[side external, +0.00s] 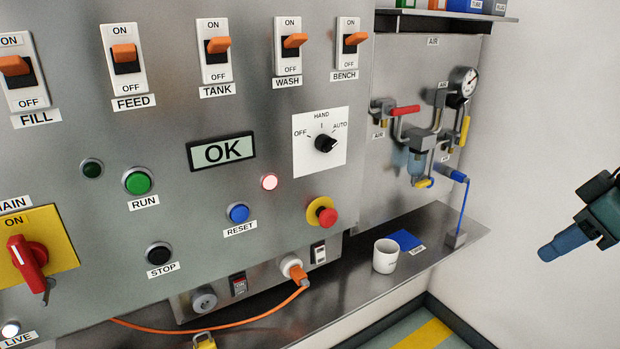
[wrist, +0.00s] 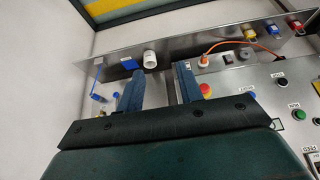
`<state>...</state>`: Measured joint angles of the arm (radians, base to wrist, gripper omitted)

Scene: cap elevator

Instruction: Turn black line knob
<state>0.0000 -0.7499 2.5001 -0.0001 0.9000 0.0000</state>
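The black line knob (side external: 325,143) sits on a white plate (side external: 306,160) marked OFF, HAND and AUTO, on the steel panel. Its pointer seems to face up and right, towards AUTO. My gripper (side external: 548,253) is at the right edge of the side view, well away from the panel and the knob. In the wrist view my gripper (wrist: 158,72) shows two blue fingers spread apart with nothing held between them. The knob cannot be made out in the wrist view; my gripper body covers much of the lower part.
A red stop button (side external: 326,216) on a yellow ring is below the plate. A row of orange switches (side external: 295,41) is above. Air piping with a red lever (side external: 405,110) is to the right. A shelf holds a white mug (side external: 385,257). Free room lies between gripper and panel.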

